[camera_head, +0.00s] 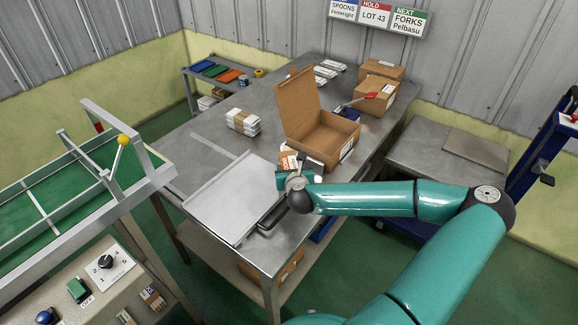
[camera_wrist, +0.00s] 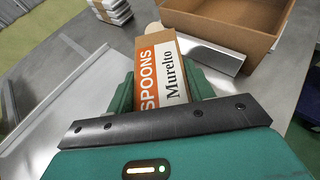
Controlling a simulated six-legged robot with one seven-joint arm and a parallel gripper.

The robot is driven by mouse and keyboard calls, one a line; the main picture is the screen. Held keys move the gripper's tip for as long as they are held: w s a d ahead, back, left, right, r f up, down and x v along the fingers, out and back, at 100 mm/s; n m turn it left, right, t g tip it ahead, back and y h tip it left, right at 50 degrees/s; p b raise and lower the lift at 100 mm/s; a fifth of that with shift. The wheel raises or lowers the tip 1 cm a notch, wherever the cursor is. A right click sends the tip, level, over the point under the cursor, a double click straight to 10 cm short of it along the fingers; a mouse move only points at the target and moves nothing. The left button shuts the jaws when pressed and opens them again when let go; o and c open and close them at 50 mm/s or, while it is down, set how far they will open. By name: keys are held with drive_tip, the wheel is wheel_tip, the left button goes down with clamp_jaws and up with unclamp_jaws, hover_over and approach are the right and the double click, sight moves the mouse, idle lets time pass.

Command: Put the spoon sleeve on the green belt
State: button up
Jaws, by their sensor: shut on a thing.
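My gripper (camera_head: 297,184) is shut on the spoon sleeve (camera_wrist: 162,72), a brown cardboard sleeve with an orange and white label reading "SPOONS Murelto". In the wrist view the sleeve stands between the two green fingers, and a pale round tip shows at its far end. In the head view a small part of the sleeve (camera_head: 288,161) shows just past the gripper, in front of the open carton. The green belt (camera_head: 68,194) is in a metal-framed conveyor at the left, well apart from my gripper.
An open cardboard carton (camera_head: 325,138) stands on the steel table behind my gripper. A flat metal tray (camera_head: 228,200) lies left of it, and white bundles (camera_head: 243,121) lie farther back.

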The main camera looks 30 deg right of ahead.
drive_tip(key=shift+w+d+f, duration=0.15)
drive_tip(key=shift+w+f, duration=0.15)
drive_tip(key=shift+s+r, duration=0.3)
drive_tip(key=shift+s, duration=0.1)
drive_tip(key=shift+w+f, duration=0.2)
drive_tip(key=shift+f, duration=0.05)
drive_tip(key=shift+s+f, duration=0.1)
drive_tip(key=shift+s, duration=0.05)
drive_tip(key=shift+f, duration=0.35)
drive_tip(key=o, duration=0.9)
drive_tip(key=shift+r, duration=0.1)
drive_tip(key=shift+o, duration=0.4)
